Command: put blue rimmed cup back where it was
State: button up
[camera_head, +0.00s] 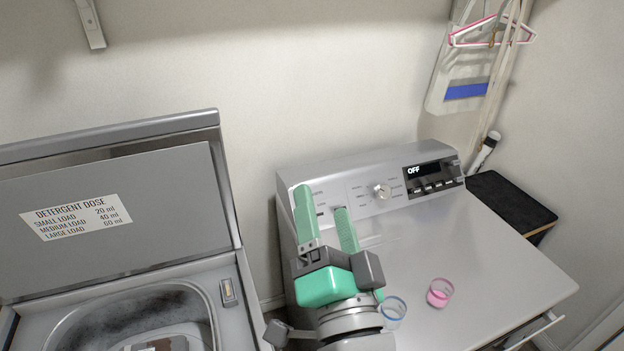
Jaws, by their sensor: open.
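The blue rimmed cup (392,311) is clear and stands on the flat top of the right-hand machine, near its front left. My gripper (324,205) is green and grey, with two green fingers spread apart and nothing between them. The fingers point up toward the control panel, and the cup is to the lower right of the gripper body, beside my wrist. The cup's lower left side is partly covered by my wrist. I cannot tell whether they touch.
A pink cup (439,293) stands right of the blue rimmed cup. The control panel (377,187) reads OFF. The top right of this machine (500,262) is clear. An open washer lid (120,210) with a detergent dose label stands at left. A black-topped stand (512,205) is at right.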

jog(key=s+a+r+n+t+h, duration=0.2)
jog(key=s+r+n, duration=0.6)
jog(key=s+r, duration=0.4)
notch_tip(320, 180, up, 3)
jog(key=shift+s+f+t+h, duration=0.1)
jog(key=shift+s+t+h, duration=0.05)
jog(key=shift+t+h, duration=0.75)
jog(key=shift+a, duration=0.1)
notch_tip(320, 180, up, 17)
jog(key=p, duration=1.6)
jog(key=shift+f, duration=0.2)
jog(key=shift+a, duration=0.1)
